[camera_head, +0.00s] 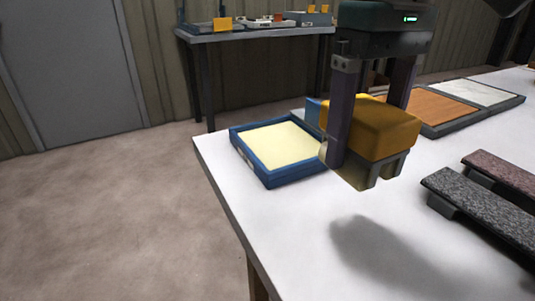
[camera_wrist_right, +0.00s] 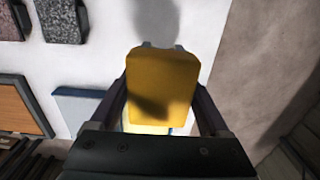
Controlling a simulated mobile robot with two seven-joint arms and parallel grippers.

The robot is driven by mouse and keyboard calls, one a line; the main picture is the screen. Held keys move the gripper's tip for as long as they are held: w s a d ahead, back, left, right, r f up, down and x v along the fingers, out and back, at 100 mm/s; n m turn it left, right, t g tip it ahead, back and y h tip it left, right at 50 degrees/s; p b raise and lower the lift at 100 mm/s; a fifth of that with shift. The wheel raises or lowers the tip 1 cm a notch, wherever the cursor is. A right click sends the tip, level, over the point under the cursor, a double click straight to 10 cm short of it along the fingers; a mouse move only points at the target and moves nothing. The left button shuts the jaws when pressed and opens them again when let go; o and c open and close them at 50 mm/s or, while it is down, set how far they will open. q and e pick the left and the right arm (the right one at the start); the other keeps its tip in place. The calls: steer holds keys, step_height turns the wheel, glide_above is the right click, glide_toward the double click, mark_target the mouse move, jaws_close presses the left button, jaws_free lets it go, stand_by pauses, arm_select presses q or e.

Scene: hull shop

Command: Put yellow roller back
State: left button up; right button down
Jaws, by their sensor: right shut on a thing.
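My right gripper (camera_head: 368,130) is shut on the yellow roller (camera_head: 385,125), a yellow-orange block-like piece with grey prongs below it. The gripper holds it above the white table, and its shadow falls on the tabletop in front. The wrist view shows the yellow roller (camera_wrist_right: 163,80) between the two fingers of the right gripper (camera_wrist_right: 160,98). A blue-framed tray (camera_head: 238,150) with a pale yellow inside lies on the table to the left of the roller. The gripper and roller hide part of the area behind them. My left gripper is not in view.
Speckled dark grey (camera_head: 475,203) and pinkish (camera_head: 505,170) pieces lie at the right. A wood-coloured panel (camera_head: 425,105) and a pale marbled panel (camera_head: 470,93) lie farther back. A rear bench (camera_head: 255,34) holds several items. The white table's front middle (camera_head: 300,235) is clear.

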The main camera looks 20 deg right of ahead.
step_height(320, 180, down, 9)
steer(key=shift+f+b, duration=0.1)
steer(key=shift+b, duration=0.55)
steer(key=shift+f, duration=0.2)
jaws_free()
